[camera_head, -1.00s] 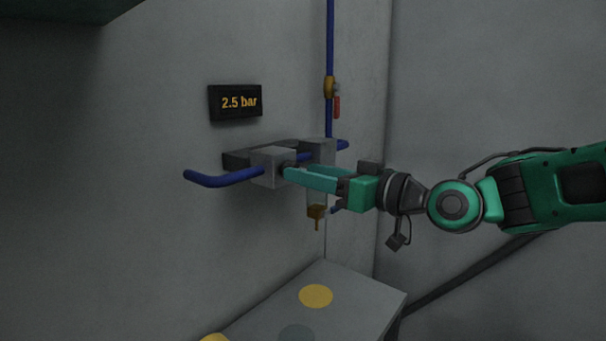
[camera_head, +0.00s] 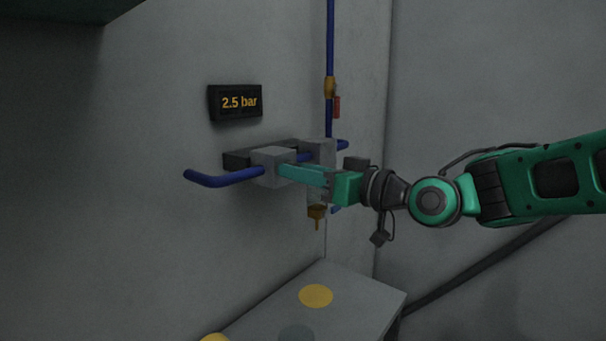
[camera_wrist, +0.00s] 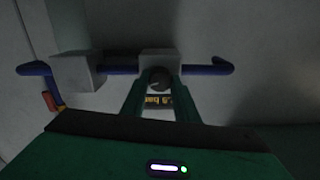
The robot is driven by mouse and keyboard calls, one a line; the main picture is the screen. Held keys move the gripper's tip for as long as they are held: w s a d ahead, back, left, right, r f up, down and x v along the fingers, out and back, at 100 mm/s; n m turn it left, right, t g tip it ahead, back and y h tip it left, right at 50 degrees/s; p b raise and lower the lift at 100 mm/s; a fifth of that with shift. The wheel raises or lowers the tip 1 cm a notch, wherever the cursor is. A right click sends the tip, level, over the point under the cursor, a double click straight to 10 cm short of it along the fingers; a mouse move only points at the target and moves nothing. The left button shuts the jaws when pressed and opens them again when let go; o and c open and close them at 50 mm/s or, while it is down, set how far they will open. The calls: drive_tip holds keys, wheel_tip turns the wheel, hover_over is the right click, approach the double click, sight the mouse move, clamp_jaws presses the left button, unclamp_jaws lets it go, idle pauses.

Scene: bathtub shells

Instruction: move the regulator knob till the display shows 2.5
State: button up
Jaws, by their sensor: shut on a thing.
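The display (camera_head: 236,102) on the wall reads "2.5 bar" in the head view. In the wrist view the display (camera_wrist: 158,100) is partly hidden behind the fingers and the knob. The regulator (camera_head: 262,164) is a grey block on a blue pipe below the display. Its round grey knob (camera_wrist: 160,80) shows in the wrist view between my fingertips, on the front of the block. My gripper (camera_head: 288,171) reaches the block's front from the right, and its fingers hide the knob in the head view. My gripper (camera_wrist: 160,88) is shut on the knob.
A second grey block with a brass drain (camera_head: 316,211) is on the same pipe. A vertical blue pipe with a brass valve and red handle (camera_head: 337,106) rises behind. A grey table (camera_head: 360,290) with coloured discs stands below.

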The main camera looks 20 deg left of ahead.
drive_tip(key=shift+w+d+m, duration=0.1)
drive_tip(key=shift+w+m, duration=0.05)
drive_tip(key=shift+m, duration=0.65)
drive_tip(key=o, duration=1.1)
drive_tip(key=shift+c, duration=0.2)
drive_tip(key=v, duration=1)
drive_tip(key=shift+d, duration=0.35)
drive_tip(key=shift+f, duration=0.15)
